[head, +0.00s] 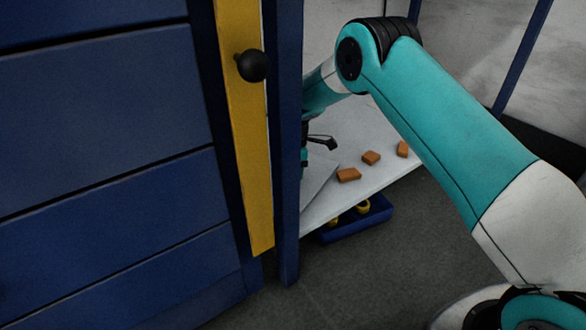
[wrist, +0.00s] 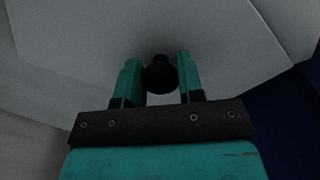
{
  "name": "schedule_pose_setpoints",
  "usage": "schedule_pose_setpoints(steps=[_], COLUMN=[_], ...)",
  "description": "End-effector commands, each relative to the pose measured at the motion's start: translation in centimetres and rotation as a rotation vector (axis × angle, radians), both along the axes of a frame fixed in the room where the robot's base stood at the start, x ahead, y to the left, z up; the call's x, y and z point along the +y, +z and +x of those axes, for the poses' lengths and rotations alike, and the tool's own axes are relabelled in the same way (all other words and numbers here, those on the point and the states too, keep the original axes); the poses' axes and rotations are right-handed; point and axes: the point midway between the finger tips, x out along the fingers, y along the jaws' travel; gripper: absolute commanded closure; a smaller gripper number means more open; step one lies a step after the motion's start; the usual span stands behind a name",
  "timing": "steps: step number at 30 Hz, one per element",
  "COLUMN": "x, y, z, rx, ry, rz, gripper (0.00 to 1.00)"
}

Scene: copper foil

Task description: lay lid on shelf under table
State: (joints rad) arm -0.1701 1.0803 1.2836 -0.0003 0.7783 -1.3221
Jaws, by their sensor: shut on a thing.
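In the wrist view my gripper (wrist: 158,62) has its two teal fingers on either side of a round black knob (wrist: 159,78) and is shut on it. The knob stands on a wide, pale grey lid (wrist: 230,40) with straight, angled edges. In the head view a grey slanted edge of what looks like the lid (head: 316,184) shows just right of the blue post, over a white surface (head: 375,184). My gripper is mostly hidden behind that post there. I cannot tell whether the lid touches the white surface, or whether that is the shelf.
Several orange-brown blocks (head: 348,175) lie on the white surface. A blue tray (head: 352,226) with yellow items sits lower, beneath its edge. A blue post (head: 287,150) and a yellow panel with a black knob (head: 252,66) stand left of my arm. Grey floor in front is clear.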

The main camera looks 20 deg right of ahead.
Motion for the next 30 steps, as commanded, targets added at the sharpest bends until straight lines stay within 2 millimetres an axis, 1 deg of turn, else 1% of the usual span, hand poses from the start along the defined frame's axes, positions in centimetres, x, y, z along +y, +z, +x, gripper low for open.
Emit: schedule_pose_setpoints(steps=[2,3,5,6,7,14,17,19,23,30], x=[0.0,0.0,0.0,0.0,0.0,0.0,0.0,0.0,0.0,0.0], y=[-0.1,-0.2,-0.1,-0.1,-0.1,-0.2,0.1,0.6,2.4,6.5], z=[0.0,0.0,0.0,0.0,0.0,0.0,0.0,0.0,0.0,0.0], rx=[-0.001,-0.001,-0.001,-0.001,-0.001,0.001,0.001,0.000,-0.001,-0.001], ry=[0.000,0.000,0.000,0.000,0.000,0.000,0.000,0.000,0.000,0.000], rz=[0.000,0.000,0.000,0.000,0.000,0.000,0.000,0.000,0.000,0.000], gripper=[1.00,0.63,0.49,0.40,0.35,0.35,0.35,0.35,0.35,0.35])
